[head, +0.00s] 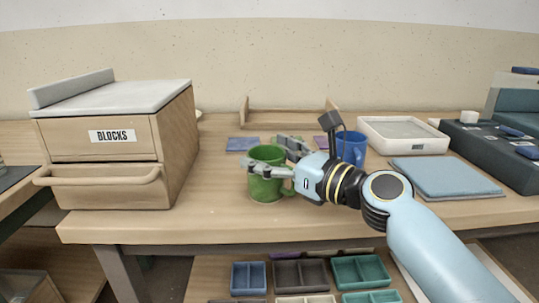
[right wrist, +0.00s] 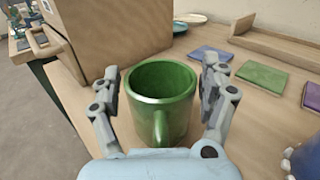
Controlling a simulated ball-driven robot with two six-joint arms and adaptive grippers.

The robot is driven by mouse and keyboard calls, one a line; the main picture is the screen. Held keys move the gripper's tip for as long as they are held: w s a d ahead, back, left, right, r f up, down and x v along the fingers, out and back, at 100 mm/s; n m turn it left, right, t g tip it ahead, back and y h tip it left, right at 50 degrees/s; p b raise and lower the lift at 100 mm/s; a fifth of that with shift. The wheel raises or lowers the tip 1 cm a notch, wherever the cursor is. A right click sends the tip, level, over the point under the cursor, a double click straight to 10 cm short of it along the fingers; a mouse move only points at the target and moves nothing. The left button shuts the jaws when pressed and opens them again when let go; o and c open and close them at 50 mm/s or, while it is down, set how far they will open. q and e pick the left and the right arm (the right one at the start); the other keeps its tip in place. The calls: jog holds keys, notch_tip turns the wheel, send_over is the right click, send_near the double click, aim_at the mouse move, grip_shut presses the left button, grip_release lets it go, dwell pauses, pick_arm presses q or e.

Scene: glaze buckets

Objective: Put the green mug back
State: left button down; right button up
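The green mug (head: 266,187) stands upright on the wooden table near its front edge, right of the blocks cabinet. My right gripper (head: 277,156) reaches in from the right with its fingers on either side of the mug. In the right wrist view, the mug (right wrist: 160,95) sits between the two spread fingers, with a narrow gap on each side and its handle towards my palm. The gripper looks open around it. In the head view, the fingers hide part of the mug. My left gripper is not in view.
A blue mug (head: 352,147) stands just behind my right wrist. Flat coasters, one blue (head: 242,144) and one green (right wrist: 263,76), lie behind the green mug. The "BLOCKS" cabinet (head: 120,142) is on the left. A white tray (head: 403,136) and a blue pad (head: 447,176) lie right.

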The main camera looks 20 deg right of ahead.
jog(key=shift+o, duration=0.9)
jog(key=shift+r, duration=0.2)
jog(key=v, duration=1.1)
jog(key=shift+s+f, duration=0.1)
jog(key=shift+s+d, duration=0.2)
jog(key=shift+s, duration=0.2)
